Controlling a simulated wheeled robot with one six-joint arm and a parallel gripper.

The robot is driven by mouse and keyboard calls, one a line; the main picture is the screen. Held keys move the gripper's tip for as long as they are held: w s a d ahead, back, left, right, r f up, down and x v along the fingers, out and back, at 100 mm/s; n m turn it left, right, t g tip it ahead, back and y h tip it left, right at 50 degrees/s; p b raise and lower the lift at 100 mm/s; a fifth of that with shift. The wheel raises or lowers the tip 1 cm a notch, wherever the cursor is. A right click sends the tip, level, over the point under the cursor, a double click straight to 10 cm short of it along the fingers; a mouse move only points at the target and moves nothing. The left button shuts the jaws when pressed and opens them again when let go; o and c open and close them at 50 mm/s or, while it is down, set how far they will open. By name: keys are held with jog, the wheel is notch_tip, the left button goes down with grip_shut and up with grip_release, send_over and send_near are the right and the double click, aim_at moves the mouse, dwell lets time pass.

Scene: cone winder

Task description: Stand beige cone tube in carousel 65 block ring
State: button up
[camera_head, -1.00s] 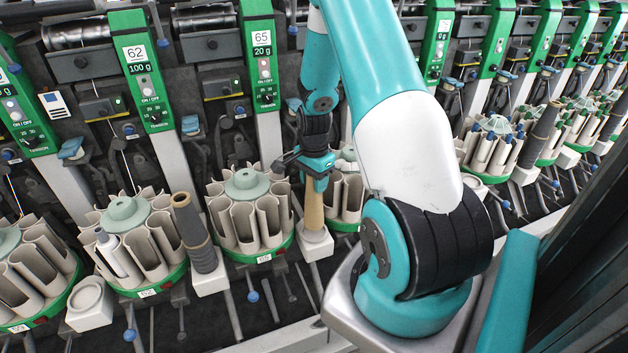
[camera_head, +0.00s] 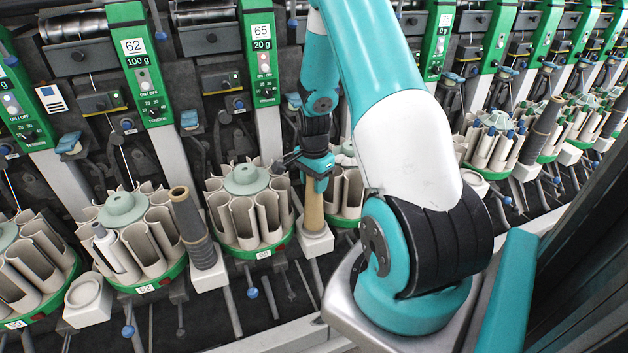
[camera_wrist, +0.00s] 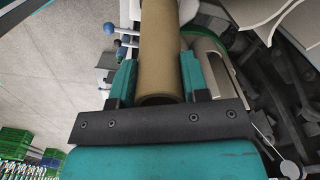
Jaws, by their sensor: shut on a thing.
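The beige cone tube (camera_head: 314,210) is upright in my gripper (camera_head: 316,180), which is shut around its upper part. Its lower end meets the top of the white block (camera_head: 316,246) in the head view; I cannot tell if it is fully seated in the block's ring. The block is just right of the carousel (camera_head: 247,205) beneath the green 65 panel (camera_head: 262,55). In the wrist view the tube (camera_wrist: 160,48) lies between the two teal fingers of the gripper (camera_wrist: 159,82). The ring is hidden by the tube.
A dark grey cone tube (camera_head: 190,225) stands on a block left of this carousel. The carousel (camera_head: 127,235) under the 62 panel holds a white tube. An empty block (camera_head: 88,298) is at far left. Another carousel (camera_head: 348,190) is close on the right, partly behind my arm.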

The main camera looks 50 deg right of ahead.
jog(key=shift+f+b, duration=0.65)
jog(key=shift+f, duration=0.4)
jog(key=o, duration=1.1)
notch_tip(320, 180, up, 18)
jog(key=shift+f+b, duration=0.25)
jog(key=shift+b, duration=0.2)
